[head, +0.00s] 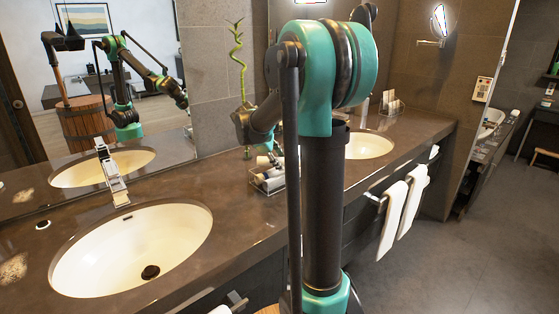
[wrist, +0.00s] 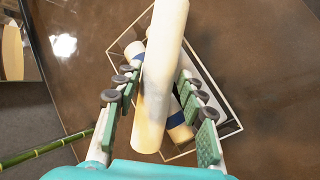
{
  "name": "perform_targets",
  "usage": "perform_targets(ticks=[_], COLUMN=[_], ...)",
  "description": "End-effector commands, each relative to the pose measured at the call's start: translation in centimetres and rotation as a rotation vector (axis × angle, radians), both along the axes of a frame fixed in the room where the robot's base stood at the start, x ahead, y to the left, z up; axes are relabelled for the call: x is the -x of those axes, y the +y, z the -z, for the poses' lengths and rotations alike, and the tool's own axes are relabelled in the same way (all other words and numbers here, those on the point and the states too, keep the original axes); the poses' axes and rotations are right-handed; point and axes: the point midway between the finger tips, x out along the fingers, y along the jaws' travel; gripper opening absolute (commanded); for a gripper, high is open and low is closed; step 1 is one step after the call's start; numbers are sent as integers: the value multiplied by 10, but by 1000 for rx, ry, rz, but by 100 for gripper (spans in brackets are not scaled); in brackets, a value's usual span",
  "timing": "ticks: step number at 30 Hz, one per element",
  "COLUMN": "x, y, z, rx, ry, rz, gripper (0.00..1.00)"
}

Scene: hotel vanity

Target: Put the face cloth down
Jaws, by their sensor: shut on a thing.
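The face cloth (wrist: 162,65) looks like a pale cream roll and stands lengthwise between the green finger pads in the wrist view. My gripper (wrist: 160,108) is shut on it. The cloth is above a wire-rimmed tray (wrist: 228,128) on the brown counter and hides part of it. How high it is above the tray I cannot tell. In the head view my arm mostly hides the gripper, and the cloth is hard to make out there.
The tray also shows in the head view (head: 255,182) and holds small bottles with blue bands. A green bamboo stem (head: 238,65) stands behind it. One sink (head: 110,255) lies left, another (head: 370,145) right. The counter (head: 225,208) between the left sink and tray is bare.

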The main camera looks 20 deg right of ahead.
Motion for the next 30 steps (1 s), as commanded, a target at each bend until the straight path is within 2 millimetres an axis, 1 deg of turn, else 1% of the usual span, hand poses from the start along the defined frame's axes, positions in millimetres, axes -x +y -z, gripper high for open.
perform_targets(ticks=[6, 14, 15, 19, 27, 30], x=[0, -1, 0, 0, 0, 0], y=[0, 0, 0, 0, 0, 0], z=[0, 6, 6, 6, 6, 2], rx=[0, 0, 0, 0, 0, 0], ry=[0, 0, 0, 0, 0, 0], rz=[0, 0, 0, 0, 0, 0], gripper=[17, 17, 45, 61, 61, 61])
